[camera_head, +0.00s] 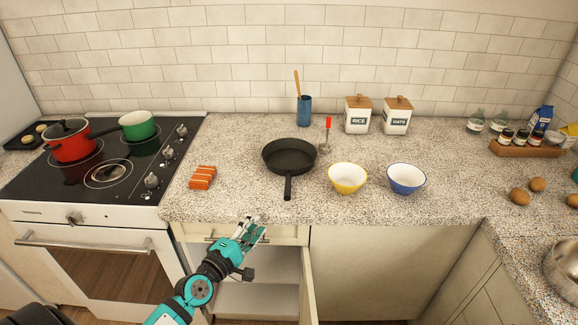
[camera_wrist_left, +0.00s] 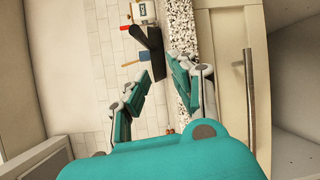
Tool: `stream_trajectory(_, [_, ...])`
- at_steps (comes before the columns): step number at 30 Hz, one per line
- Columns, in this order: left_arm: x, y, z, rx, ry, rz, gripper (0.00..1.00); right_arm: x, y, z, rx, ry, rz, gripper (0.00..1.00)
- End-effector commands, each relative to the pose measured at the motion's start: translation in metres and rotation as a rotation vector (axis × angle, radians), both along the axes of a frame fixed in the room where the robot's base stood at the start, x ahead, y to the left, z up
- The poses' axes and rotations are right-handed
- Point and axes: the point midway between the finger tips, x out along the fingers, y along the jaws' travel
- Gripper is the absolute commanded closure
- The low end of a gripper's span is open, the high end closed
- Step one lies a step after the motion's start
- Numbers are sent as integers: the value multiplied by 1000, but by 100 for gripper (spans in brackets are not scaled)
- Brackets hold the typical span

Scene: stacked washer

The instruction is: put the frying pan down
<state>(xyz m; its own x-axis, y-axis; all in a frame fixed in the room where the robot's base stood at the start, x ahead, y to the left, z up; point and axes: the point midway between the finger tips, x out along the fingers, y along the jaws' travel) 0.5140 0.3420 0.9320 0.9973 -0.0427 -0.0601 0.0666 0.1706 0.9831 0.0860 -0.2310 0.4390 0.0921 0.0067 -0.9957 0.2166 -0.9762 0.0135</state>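The black frying pan (camera_head: 289,156) rests flat on the granite countertop (camera_head: 235,190), with its handle pointing to the front edge. It also shows as a dark shape in the left wrist view (camera_wrist_left: 150,42), beyond the fingers. My left gripper (camera_head: 256,226) is in front of the counter edge, below and left of the pan handle's end, apart from the pan. In the left wrist view its fingers (camera_wrist_left: 163,68) are spread with nothing between them. My right gripper is in neither view.
A stove (camera_head: 95,165) with a red pot (camera_head: 70,142) and a green pot (camera_head: 137,125) stands left. An orange block (camera_head: 202,177), yellow bowl (camera_head: 347,178) and blue bowl (camera_head: 406,178) flank the pan. Below, a cabinet door (camera_head: 307,285) stands open.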

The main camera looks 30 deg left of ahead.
Motion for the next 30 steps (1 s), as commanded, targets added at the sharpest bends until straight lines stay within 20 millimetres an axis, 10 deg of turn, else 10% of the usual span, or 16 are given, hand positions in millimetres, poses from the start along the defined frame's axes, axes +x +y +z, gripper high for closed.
stream_trajectory(5, [16, -2, 26, -68, -47, -4, 75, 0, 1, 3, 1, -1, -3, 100])
stream_trajectory(18, [104, -7, 21, -62, -44, -5, 75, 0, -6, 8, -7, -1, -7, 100])
stream_trajectory(30, [145, -9, 21, -61, -45, -5, 75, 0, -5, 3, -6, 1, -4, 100])
